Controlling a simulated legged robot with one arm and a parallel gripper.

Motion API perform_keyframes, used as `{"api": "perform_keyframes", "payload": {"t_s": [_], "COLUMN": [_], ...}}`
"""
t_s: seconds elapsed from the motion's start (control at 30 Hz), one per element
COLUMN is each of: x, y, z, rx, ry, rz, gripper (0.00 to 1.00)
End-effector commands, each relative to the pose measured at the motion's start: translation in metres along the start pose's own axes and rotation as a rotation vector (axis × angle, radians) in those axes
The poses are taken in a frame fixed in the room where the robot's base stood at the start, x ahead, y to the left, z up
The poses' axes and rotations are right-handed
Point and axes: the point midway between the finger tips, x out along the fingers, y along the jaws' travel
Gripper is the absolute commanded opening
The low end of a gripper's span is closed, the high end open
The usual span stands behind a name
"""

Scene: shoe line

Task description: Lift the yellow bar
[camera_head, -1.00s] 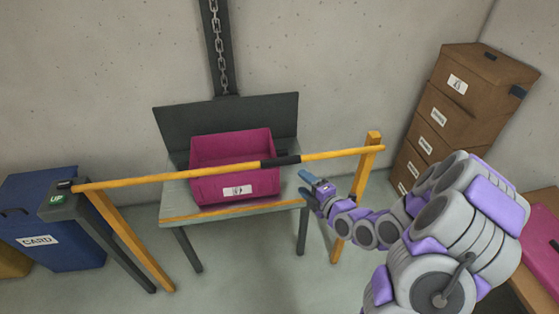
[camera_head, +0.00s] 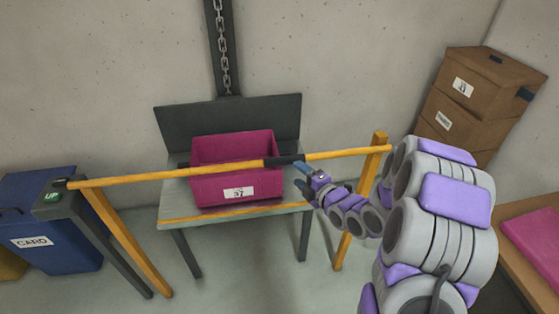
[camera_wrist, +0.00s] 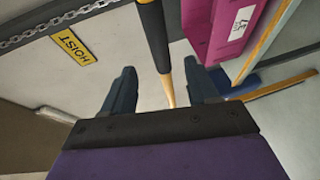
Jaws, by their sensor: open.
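The yellow bar (camera_head: 150,176) lies nearly level across two yellow posts, in front of a pink crate. A black grip section (camera_head: 285,160) is on it right of its middle. My gripper (camera_head: 301,178) is open and empty, just below and right of the black grip in the head view. In the wrist view the yellow bar (camera_wrist: 168,88), with its black grip (camera_wrist: 154,35) beyond, runs between the two spread fingers of my gripper (camera_wrist: 161,85). Neither finger appears to touch it. How far the bar reaches in between them is hard to tell.
The pink crate (camera_head: 237,187) stands on a grey table (camera_head: 185,208) behind the bar. A grey stand with a green UP sign (camera_head: 53,197) is at the bar's left end. Cardboard boxes (camera_head: 470,95) are stacked at right. A HOIST sign (camera_wrist: 75,45) shows in the wrist view.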

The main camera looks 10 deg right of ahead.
Motion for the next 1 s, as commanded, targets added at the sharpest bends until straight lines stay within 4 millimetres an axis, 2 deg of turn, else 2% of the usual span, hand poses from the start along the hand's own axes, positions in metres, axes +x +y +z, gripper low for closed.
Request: {"api": "perform_keyframes", "payload": {"t_s": [0.6, 0.8, 1.0], "x": [0.093, 0.114, 0.123], "y": [0.0, -0.001, 0.001], "z": [-0.002, -0.001, 0.001], "rx": [-0.003, -0.002, -0.001], "ry": [0.001, 0.001, -0.002], "rz": [0.003, 0.002, 0.004], "gripper": [0.59, 0.59, 0.59]}}
